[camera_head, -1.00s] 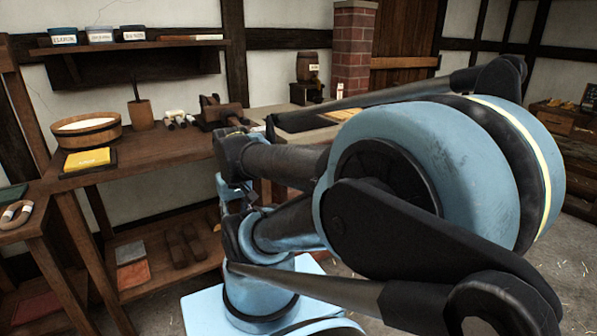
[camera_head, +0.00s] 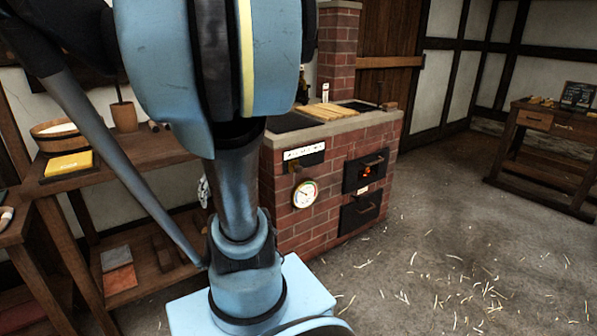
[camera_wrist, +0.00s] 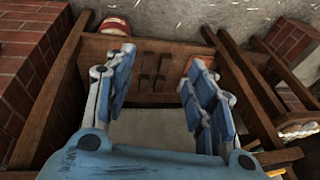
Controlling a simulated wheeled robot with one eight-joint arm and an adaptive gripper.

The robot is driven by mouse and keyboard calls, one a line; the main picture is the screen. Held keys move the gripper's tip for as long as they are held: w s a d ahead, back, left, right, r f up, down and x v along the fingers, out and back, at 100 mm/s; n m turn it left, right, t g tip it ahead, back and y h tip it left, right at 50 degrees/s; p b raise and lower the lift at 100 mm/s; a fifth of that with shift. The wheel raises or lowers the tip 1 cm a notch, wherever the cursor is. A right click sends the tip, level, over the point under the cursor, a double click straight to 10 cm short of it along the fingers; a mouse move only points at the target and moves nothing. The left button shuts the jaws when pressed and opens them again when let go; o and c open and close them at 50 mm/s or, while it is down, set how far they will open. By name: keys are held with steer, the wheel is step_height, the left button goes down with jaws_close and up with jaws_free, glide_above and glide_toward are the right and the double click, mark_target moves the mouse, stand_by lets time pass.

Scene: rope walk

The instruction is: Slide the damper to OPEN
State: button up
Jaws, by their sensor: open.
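The brick stove (camera_head: 330,205) stands in the middle of the camera_head view, partly behind my arm. A dark plate with a white marked strip (camera_head: 304,154) is set high in its front, probably the damper. Its lettering is too small to read, so I cannot tell its position. My gripper (camera_wrist: 162,88) shows in the camera_wrist view with its blue fingers wide apart and nothing between them. It points toward wooden shelving, away from the plate.
A round dial gauge (camera_head: 305,194) sits below the plate. A firebox door (camera_head: 366,171) with a glow and a lower dark door (camera_head: 360,210) are to its right. A wooden bench (camera_head: 150,150) is at left. Straw-strewn floor (camera_head: 450,250) is open at right.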

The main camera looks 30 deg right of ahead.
steer(key=w+d+r+t+y, duration=0.1)
steer(key=w+d+t, duration=0.1)
steer(key=w+d, duration=0.6)
steer(key=t+h, duration=0.2)
steer(key=t, duration=0.6)
glide_toward(300, 169)
steer(key=x, duration=1.1)
steer(key=shift+w+r, duration=0.1)
